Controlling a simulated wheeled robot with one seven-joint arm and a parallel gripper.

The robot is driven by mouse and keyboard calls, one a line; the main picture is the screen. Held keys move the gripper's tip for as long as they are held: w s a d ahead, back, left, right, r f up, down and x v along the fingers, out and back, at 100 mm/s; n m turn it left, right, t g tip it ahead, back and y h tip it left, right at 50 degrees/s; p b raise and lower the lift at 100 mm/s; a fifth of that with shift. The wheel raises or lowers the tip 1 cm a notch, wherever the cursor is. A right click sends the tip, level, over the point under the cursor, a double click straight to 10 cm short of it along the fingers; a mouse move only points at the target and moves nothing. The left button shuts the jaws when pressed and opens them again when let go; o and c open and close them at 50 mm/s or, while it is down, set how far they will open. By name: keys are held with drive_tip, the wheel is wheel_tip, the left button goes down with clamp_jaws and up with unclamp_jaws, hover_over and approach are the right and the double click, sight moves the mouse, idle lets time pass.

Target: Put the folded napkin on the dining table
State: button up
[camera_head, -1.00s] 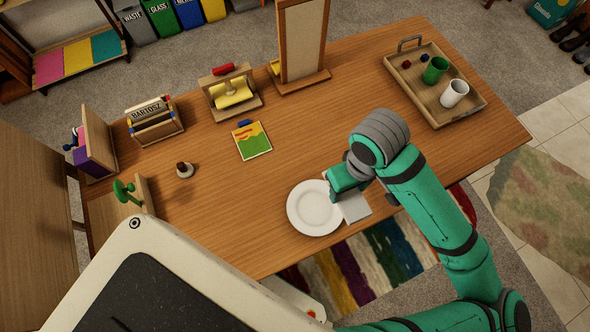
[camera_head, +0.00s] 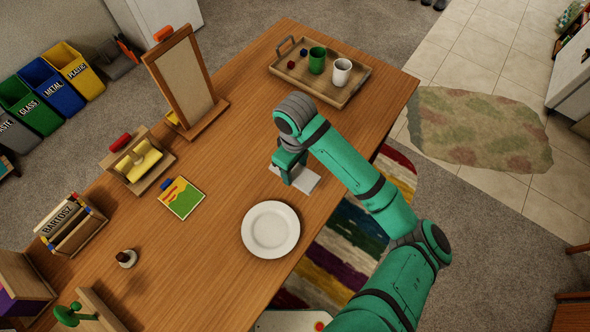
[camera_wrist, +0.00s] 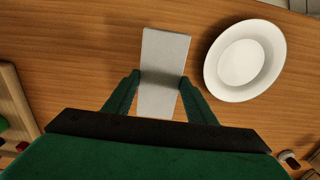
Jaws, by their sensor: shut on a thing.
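The folded napkin (camera_head: 308,183) is a flat pale grey-white rectangle at the right edge of the wooden dining table (camera_head: 215,235). In the wrist view the napkin (camera_wrist: 165,55) lies lengthwise between the two fingers of my gripper (camera_wrist: 160,80). My gripper (camera_head: 290,175) is shut on it and is low over the tabletop. I cannot tell whether the napkin touches the wood. A white plate (camera_head: 271,229) is beside it, apart from it; the plate also shows in the wrist view (camera_wrist: 245,60). My gripper hides part of the napkin in the head view.
A wooden tray (camera_head: 345,97) with a green cup (camera_head: 317,61) and a white cup (camera_head: 342,71) stands at the far end. A framed board (camera_head: 184,80), a yellow roller stand (camera_head: 138,162) and a colourful booklet (camera_head: 181,198) stand left. Bare wood lies between.

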sight(296, 171)
drive_tip(key=shift+w+d+f, duration=0.15)
drive_tip(key=shift+w+f, duration=0.75)
drive_tip(key=shift+f, duration=0.25)
drive_tip(key=shift+w+f, duration=0.1)
drive_tip(key=shift+f, duration=1.45)
drive_tip(key=o, duration=1)
drive_tip(key=shift+f, duration=0.1)
